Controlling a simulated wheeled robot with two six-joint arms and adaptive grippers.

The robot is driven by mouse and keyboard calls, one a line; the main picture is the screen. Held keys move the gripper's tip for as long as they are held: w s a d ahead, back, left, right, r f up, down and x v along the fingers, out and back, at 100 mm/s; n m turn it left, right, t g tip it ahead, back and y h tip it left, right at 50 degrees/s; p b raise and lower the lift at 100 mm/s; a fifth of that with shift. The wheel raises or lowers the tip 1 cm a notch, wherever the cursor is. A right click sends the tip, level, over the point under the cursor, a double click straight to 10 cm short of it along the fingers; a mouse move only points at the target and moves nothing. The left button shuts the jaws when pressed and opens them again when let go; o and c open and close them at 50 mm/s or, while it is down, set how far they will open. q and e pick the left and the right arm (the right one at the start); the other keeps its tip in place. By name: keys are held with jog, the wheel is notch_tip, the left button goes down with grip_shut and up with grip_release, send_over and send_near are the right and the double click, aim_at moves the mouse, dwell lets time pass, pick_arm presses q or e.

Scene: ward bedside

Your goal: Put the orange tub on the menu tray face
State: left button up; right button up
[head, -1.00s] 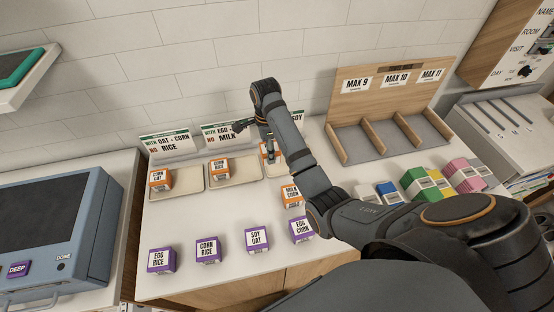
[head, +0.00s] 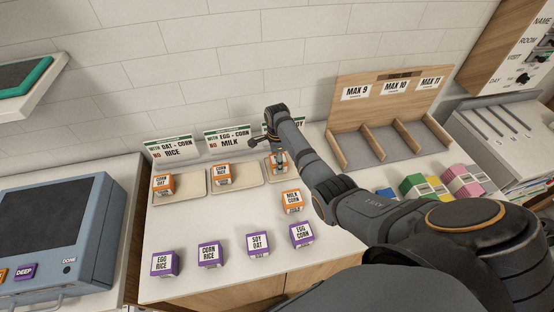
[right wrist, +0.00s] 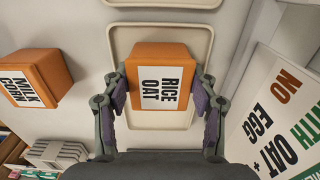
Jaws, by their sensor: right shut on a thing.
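My right gripper (right wrist: 161,95) is shut on an orange tub (right wrist: 161,60) labelled RICE OAT, with a finger pad on each side. The tub is inside the outline of a beige menu tray (right wrist: 119,45) in the right wrist view; I cannot tell whether it touches the tray. In the head view the right gripper (head: 279,157) is at the rightmost of three trays, largely hidden by my arm. Orange tubs sit on the left tray (head: 190,193) and middle tray (head: 247,178). An orange MILK CORN tub (head: 291,202) stands on the counter. My left gripper is not in view.
A row of purple tubs (head: 210,254) stands at the front of the counter. Signs (head: 172,148) stand behind the trays. A wooden rack (head: 392,120) with empty bays is at the right, with coloured boxes (head: 415,186) before it. A blue-grey machine (head: 60,230) is at the left.

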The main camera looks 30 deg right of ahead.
jog(key=o, duration=1.3)
jog(key=shift+f, duration=0.1)
notch_tip(320, 180, up, 12)
jog(key=shift+r+b, duration=0.15)
jog(key=shift+b, duration=0.9)
